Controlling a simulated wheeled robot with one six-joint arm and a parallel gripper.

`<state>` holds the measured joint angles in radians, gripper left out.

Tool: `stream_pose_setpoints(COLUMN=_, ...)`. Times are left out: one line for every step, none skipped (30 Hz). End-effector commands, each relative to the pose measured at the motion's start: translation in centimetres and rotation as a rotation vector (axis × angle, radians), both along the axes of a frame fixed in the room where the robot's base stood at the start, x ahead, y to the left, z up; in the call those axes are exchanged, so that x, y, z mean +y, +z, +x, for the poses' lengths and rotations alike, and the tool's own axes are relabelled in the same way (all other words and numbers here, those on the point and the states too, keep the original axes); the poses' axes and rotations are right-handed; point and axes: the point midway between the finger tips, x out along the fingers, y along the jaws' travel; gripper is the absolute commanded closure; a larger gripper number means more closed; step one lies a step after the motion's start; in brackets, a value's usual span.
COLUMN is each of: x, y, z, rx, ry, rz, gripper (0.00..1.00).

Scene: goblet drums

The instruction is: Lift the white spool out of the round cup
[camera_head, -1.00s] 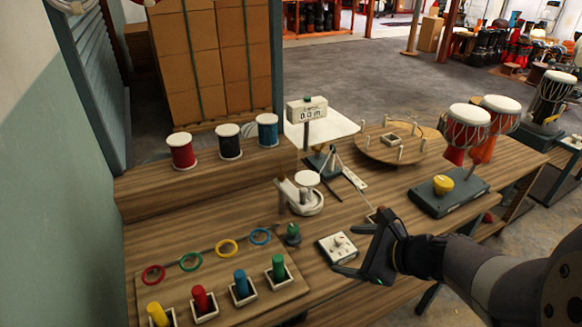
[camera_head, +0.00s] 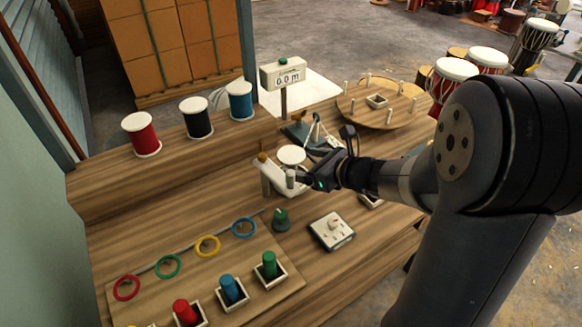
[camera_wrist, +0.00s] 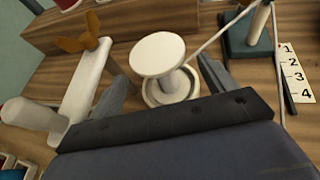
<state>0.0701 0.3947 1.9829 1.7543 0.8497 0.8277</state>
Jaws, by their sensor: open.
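The white spool (camera_wrist: 158,54) stands upright in the round cup (camera_wrist: 190,94) in the wrist view, its broad top disc above the rim. The spool's top (camera_head: 291,155) also shows in the head view, while the cup there is largely hidden behind my gripper (camera_head: 308,178). In the wrist view my gripper (camera_wrist: 163,76) is open, with one dark finger to the left of the spool and cup and one to the right. The spool is not clamped. I cannot tell whether either finger touches the cup.
A white arm with an orange wing nut (camera_wrist: 78,44) lies close left of my gripper. A dark-based stand (camera_wrist: 246,45) and a numbered strip (camera_wrist: 296,72) are at the right.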

Motion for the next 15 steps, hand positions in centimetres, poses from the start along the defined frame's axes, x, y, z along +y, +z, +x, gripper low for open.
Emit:
stream_pose_setpoints(x=0.3, y=-0.2, z=0.2, rx=0.001, ry=0.001, rz=-0.001, gripper=0.21)
stream_pose_setpoints(x=0.5, y=-0.4, z=0.3, rx=0.003, ry=0.001, rz=0.0, gripper=0.21)
stream_pose_setpoints(x=0.8, y=-0.7, z=0.6, rx=0.003, ry=0.002, rz=0.0, gripper=0.21)
stream_pose_setpoints(x=1.1, y=-0.9, z=0.9, rx=0.002, ry=0.004, rz=-0.001, gripper=0.21)
stream_pose_setpoints(x=1.5, y=-1.1, z=1.1, rx=0.002, ry=0.004, rz=-0.001, gripper=0.21)
stream_pose_setpoints(x=1.9, y=-1.4, z=1.5, rx=0.003, ry=0.003, rz=0.0, gripper=0.21)
stream_pose_setpoints(x=2.2, y=-1.6, z=1.8, rx=0.003, ry=0.004, rz=-0.001, gripper=0.21)
stream_pose_setpoints(x=2.5, y=-1.8, z=2.0, rx=0.002, ry=0.003, rz=-0.001, gripper=0.21)
stream_pose_setpoints(x=2.9, y=-2.0, z=2.4, rx=0.001, ry=0.004, rz=0.0, gripper=0.21)
stream_pose_setpoints(x=3.1, y=-2.1, z=2.6, rx=0.0, ry=0.004, rz=-0.001, gripper=0.21)
stream_pose_setpoints(x=3.2, y=-2.1, z=2.7, rx=0.0, ry=0.004, rz=-0.001, gripper=0.21)
stream_pose_setpoints(x=3.4, y=-2.3, z=2.9, rx=0.001, ry=0.002, rz=0.0, gripper=0.21)
stream_pose_setpoints(x=3.5, y=-2.3, z=3.0, rx=0.001, ry=0.001, rz=-0.001, gripper=0.21)
stream_pose_setpoints(x=3.6, y=-2.3, z=3.1, rx=0.001, ry=0.001, rz=-0.001, gripper=0.21)
stream_pose_setpoints(x=3.6, y=-2.3, z=3.1, rx=0.001, ry=0.0, rz=-0.001, gripper=0.21)
